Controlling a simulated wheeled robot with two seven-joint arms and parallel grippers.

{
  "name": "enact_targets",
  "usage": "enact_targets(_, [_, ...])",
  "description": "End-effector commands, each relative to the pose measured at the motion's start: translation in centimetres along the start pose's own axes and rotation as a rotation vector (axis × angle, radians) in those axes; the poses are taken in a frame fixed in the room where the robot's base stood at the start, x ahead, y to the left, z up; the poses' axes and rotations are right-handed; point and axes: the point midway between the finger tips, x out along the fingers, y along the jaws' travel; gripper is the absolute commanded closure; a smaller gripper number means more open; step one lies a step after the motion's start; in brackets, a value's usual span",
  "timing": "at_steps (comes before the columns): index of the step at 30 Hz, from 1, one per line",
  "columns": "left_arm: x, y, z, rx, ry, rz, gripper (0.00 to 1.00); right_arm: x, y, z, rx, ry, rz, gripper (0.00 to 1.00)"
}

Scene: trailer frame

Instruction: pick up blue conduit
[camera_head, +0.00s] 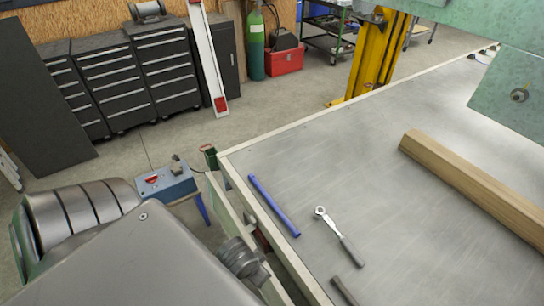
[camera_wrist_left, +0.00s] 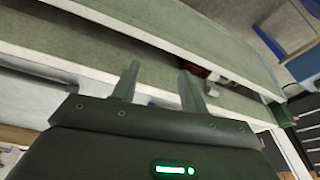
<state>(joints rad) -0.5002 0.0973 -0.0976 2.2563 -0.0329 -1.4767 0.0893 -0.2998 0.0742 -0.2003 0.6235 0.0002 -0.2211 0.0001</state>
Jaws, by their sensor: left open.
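The blue conduit (camera_head: 273,206) lies on the grey trailer bed (camera_head: 330,150) near its left edge in the head view. It is a straight blue tube, and nothing holds it. My left arm fills the lower left of the head view, and its gripper fingers are not clear there. In the left wrist view my left gripper (camera_wrist_left: 158,82) is open, with two fingers apart and nothing between them. It is beside the pale-edged trailer frame (camera_wrist_left: 120,68). The conduit cannot be made out in the wrist view. My right gripper is not in view.
A ratchet (camera_head: 338,234) lies right of the conduit, with a dark-handled tool (camera_head: 344,291) below it. A wooden beam (camera_head: 475,182) lies farther right. A blue-grey vise-like device (camera_head: 167,182) stands off the left edge. The bed's middle is clear.

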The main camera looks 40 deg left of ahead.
Motion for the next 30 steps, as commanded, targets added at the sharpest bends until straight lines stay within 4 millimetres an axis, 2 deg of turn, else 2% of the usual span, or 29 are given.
enact_targets(1, [-1.7,-0.3,-1.6,-0.047,0.007,-0.008,0.56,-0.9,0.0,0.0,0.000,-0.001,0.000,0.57])
enact_targets(4, [-1.9,-0.8,-3.3,-0.154,-0.007,-0.028,0.56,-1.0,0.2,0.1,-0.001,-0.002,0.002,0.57])
enact_targets(8, [-1.3,-1.7,-5.8,-0.297,-0.021,-0.065,0.56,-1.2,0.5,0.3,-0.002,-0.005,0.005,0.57])
enact_targets(14, [0.5,-4.0,-10.5,-0.564,-0.031,-0.153,0.56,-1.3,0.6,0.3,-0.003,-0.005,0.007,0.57])
enact_targets(19, [1.7,-7.2,-15.8,-0.857,-0.007,-0.265,0.56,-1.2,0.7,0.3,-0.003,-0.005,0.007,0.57])
enact_targets(24, [1.7,-10.9,-20.7,-1.152,0.049,-0.382,0.56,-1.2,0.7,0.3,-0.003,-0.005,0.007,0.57])
enact_targets(27, [1.5,-12.1,-22.1,-1.252,0.074,-0.418,0.56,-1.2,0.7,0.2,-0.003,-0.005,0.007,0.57])
enact_targets(30, [1.4,-12.6,-22.6,-1.296,0.085,-0.434,0.56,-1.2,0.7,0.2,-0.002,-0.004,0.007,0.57])
